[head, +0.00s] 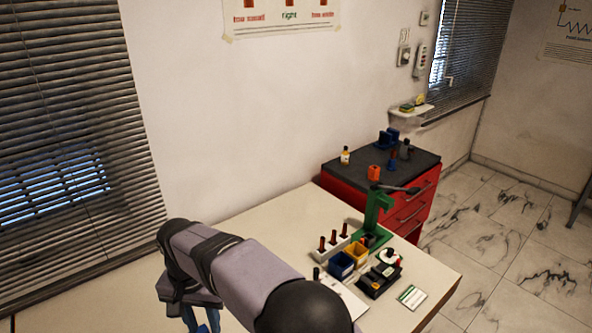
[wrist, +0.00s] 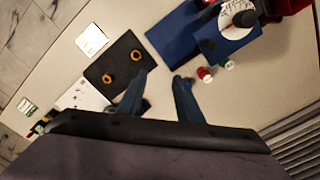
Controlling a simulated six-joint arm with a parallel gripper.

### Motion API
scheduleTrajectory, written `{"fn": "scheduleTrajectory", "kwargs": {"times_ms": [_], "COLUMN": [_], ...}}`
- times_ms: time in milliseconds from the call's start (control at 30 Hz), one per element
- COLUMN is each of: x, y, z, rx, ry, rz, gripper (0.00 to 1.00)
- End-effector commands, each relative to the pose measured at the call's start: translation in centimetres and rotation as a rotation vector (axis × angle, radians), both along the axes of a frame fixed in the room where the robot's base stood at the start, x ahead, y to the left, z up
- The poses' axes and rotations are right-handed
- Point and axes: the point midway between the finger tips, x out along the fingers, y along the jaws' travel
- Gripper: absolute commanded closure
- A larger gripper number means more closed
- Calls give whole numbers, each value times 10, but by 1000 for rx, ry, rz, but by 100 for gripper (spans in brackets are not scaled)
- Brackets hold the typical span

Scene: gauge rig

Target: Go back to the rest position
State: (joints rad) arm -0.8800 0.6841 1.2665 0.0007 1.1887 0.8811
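My gripper (wrist: 160,76) is in the wrist view with its two blue fingers spread apart and nothing between them. It is over the pale table (wrist: 165,52). In the head view my gripper (head: 201,321) shows its blue fingers at the bottom edge, cut off by the frame. My arm crosses the lower left and hides part of the table (head: 292,215). The green stand (head: 375,215) and the parts around it are to the right of the arm, apart from my gripper.
Blue (head: 341,265) and yellow bins stand by the green stand. A red cabinet (head: 350,188) is behind.

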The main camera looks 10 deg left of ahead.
Motion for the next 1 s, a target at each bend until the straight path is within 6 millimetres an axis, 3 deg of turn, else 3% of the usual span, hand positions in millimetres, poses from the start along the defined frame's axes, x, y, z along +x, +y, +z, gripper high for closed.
{"fn": "scheduleTrajectory", "kwargs": {"times_ms": [33,100,233,367,500,700,833,1000], "x": [14,26,34,24,-4,-58,-85,-102], "y": [-32,-72,-149,-223,-293,-360,-382,-392], "z": [4,7,8,5,-3,-18,-27,-33], "rx": [-1,1,1,0,-1,-2,-3,-3], "ry": [0,-2,-3,-3,-4,-2,-3,-1], "rz": [-14,-14,-16,-15,-15,-12,-9,-3], "gripper": [67,67,67,67,67,67,67,67]}}
